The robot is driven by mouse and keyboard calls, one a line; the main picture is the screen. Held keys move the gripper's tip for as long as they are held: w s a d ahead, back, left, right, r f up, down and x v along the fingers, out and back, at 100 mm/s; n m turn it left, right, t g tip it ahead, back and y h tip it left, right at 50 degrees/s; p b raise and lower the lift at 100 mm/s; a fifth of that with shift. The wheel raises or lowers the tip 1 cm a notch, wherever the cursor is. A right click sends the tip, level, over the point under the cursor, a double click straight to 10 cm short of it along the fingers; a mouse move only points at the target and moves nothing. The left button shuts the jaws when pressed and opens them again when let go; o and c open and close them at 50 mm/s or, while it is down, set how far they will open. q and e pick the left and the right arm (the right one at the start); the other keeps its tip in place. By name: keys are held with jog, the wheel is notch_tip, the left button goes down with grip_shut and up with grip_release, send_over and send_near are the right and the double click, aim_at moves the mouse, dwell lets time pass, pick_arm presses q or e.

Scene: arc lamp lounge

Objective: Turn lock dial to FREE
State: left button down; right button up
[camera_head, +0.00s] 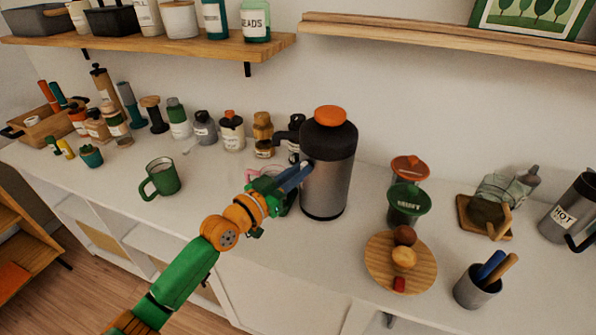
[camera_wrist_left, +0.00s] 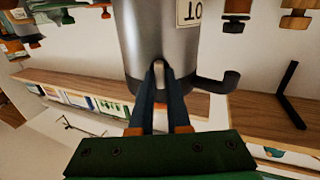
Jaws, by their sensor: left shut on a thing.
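A steel airpot (camera_head: 328,182) with a black top and an orange cap stands upright on the counter. My left gripper (camera_head: 301,174) reaches its left side with its blue fingers at the upper body. In the left wrist view, which looks upside down, the fingers (camera_wrist_left: 160,72) are closed on a small pale knob (camera_wrist_left: 160,66) on the steel body (camera_wrist_left: 160,30), just beside the dark top. This knob appears to be the lock dial. It is mostly hidden by the fingers, and no FREE mark can be read. My right gripper is not in view.
A green mug (camera_head: 162,178) stands left of my arm. Jars and bottles line the wall behind. Right of the airpot are a green-topped canister (camera_head: 406,198), a round wooden board (camera_head: 425,277), a grey cup (camera_head: 474,292) and a HOT jug (camera_head: 573,210). Shelves hang above.

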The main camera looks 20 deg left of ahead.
pick_arm(q)
jog(key=shift+a+n+p, duration=0.1)
jog(key=shift+n+p, duration=1.25)
jog(key=shift+n, duration=7.25)
jog(key=c, duration=0.9)
grip_release()
jog(key=shift+w+f, duration=0.1)
